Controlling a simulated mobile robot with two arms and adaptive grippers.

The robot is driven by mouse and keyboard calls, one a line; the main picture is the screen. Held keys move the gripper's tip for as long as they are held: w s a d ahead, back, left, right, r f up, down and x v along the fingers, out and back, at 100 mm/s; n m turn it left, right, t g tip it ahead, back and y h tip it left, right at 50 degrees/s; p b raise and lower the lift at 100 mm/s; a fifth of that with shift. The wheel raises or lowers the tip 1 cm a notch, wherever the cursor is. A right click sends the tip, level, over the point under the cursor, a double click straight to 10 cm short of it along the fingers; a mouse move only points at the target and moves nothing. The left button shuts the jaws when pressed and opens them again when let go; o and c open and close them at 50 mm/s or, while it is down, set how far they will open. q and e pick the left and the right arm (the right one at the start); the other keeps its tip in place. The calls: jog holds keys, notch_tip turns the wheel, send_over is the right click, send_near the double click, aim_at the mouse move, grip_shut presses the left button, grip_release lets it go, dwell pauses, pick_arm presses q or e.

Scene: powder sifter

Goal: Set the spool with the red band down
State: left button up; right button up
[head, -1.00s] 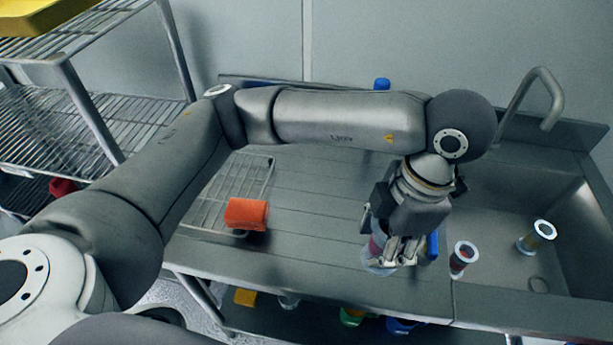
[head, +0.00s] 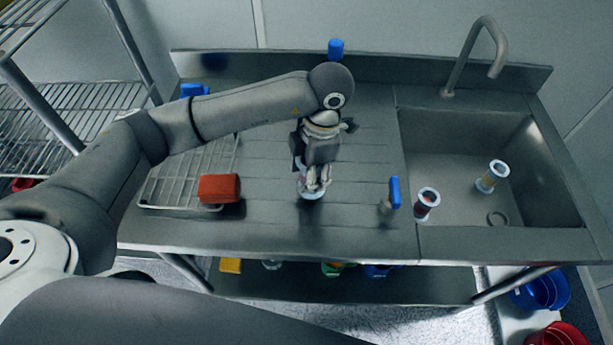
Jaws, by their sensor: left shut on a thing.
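My left gripper (head: 318,188) is shut on a spool (head: 310,196) with pale flanges. A reddish patch shows on this spool beside the fingers, but the fingers and wrist hide most of it. It is low over the grooved drainboard (head: 355,225), left of the sink; I cannot tell whether it touches the board. Another spool (head: 427,204) with a dark red middle is at the sink's front left corner. My right gripper is not in view.
A blue-handled tool (head: 394,192) is between the held spool and the sink. A red-orange block (head: 219,188) is at the wire rack (head: 165,190) on the left. A faucet (head: 480,50) rises behind the sink. The board's front strip is clear.

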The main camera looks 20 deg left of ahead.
pick_arm(q)
jog(key=f+p, duration=0.2)
jog(key=f, duration=0.1)
jog(key=shift+w+a, duration=0.2)
jog(key=shift+a, duration=0.15)
jog(key=shift+f, duration=0.35)
jog(key=shift+f, duration=0.1)
jog(key=shift+f, duration=0.15)
jog(key=o, duration=1.3)
